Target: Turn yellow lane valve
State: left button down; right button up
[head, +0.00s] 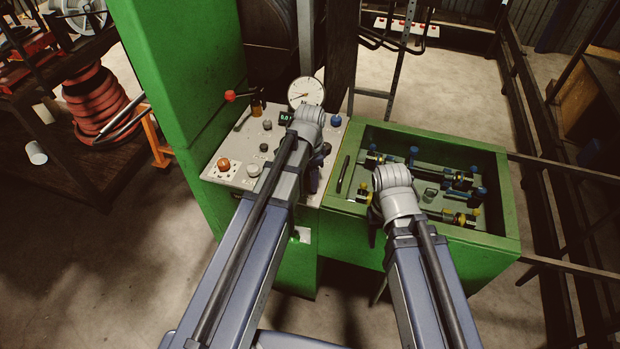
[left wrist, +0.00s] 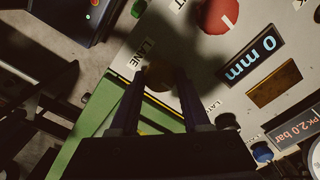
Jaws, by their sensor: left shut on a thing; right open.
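In the left wrist view, a dull yellow-brown round knob (left wrist: 158,78) sits on the light panel (left wrist: 205,75) beside a "LANE" label. My left gripper (left wrist: 160,76) has its two dark fingers on either side of this knob and is shut on it.
A green tray (head: 490,238) with several fittings is at right. A tall green cabinet (head: 185,60) borders the panel at left.

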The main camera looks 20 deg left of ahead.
pick_arm(q)
jog(key=shift+c, duration=1.8)
grip_release()
notch_tip(320, 180, up, 8)
jog(key=p, duration=0.8)
jog(key=shift+f, duration=0.15)
